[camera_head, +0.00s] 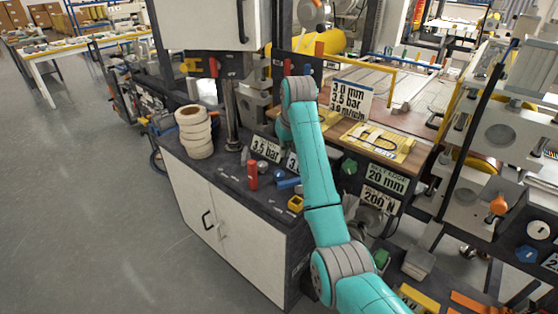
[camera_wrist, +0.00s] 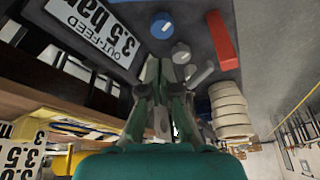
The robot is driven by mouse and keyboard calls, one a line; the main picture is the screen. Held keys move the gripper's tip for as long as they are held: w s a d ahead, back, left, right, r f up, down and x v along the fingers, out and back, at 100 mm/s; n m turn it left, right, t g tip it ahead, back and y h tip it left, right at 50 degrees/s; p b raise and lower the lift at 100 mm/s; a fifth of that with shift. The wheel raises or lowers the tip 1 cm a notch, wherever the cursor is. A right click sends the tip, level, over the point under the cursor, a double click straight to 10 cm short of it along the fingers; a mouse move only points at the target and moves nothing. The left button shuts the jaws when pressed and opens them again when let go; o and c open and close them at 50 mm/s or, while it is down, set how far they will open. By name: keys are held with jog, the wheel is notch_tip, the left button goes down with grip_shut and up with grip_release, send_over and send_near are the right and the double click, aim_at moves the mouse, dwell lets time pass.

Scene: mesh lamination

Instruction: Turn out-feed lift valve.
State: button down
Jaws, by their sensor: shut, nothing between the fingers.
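In the wrist view a sign reading OUT-FEED 3.5 bar (camera_wrist: 92,28) lies at the upper left. Near it is a round blue knob with a white mark (camera_wrist: 162,26), and a smaller grey knob (camera_wrist: 181,53) sits beside it. A red part (camera_wrist: 222,42) is to their right. I cannot tell for sure which of these is the out-feed lift valve. My gripper (camera_wrist: 163,68) is shut and empty, its fingertips just below the knobs in the picture; contact cannot be judged. In the head view my arm hides the gripper; a 3.5 bar sign (camera_head: 265,150) shows beside the arm.
A stack of cream rolls (camera_head: 195,132) stands on the dark cabinet top (camera_head: 226,182); it also shows in the wrist view (camera_wrist: 230,110). The floor at left (camera_head: 90,210) is clear.

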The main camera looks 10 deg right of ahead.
aim_at(280, 172)
jog(key=x, duration=0.9)
jog(key=shift+f, duration=0.25)
jog(key=shift+s+d+r, duration=0.1)
jog(key=shift+s+d, duration=0.1)
jog(key=shift+s, duration=1.8)
jog(key=shift+d, duration=0.15)
